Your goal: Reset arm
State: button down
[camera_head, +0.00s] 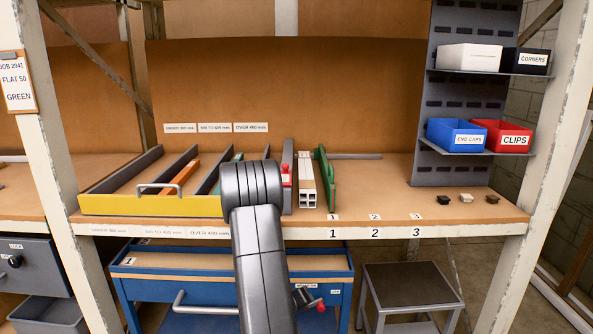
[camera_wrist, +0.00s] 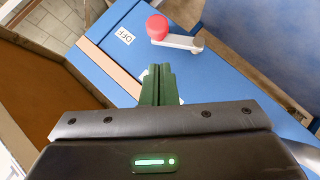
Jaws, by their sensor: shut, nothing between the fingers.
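My gripper (camera_wrist: 158,72) shows in the wrist view with its dark green fingers together and nothing between them. It points at a blue cart (camera_wrist: 240,90), close to a grey lever (camera_wrist: 185,42) with a red knob (camera_wrist: 157,27). The fingertips appear apart from the lever, just below it in the picture. In the head view my dark grey arm rises at the middle and bends over; the gripper is hidden there. The lever's red knob (camera_head: 320,305) shows right of my arm, on the front of the blue cart (camera_head: 345,290).
The wooden workbench (camera_head: 390,200) stands above the cart. A yellow-fronted divided tray (camera_head: 130,205), white profiles (camera_head: 308,185) and a green part (camera_head: 326,180) are on it. A dark stool (camera_head: 410,285) stands right of the cart. White rack posts (camera_head: 555,130) bound both sides.

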jog(key=a+n+h+b, duration=0.1)
jog(key=b, duration=0.2)
jog(key=a+f+n+t+h+b, duration=0.1)
jog(key=b, duration=0.2)
jog(key=a+n+h+b, duration=0.1)
jog(key=h+b, duration=0.1)
jog(key=b, duration=0.1)
jog(key=shift+s+a+f+b, duration=0.1)
jog(key=shift+a+f+b, duration=0.2)
jog(key=shift+a+b, duration=0.1)
jog(key=shift+a+r+t, duration=0.2)
jog(key=shift+t, duration=0.1)
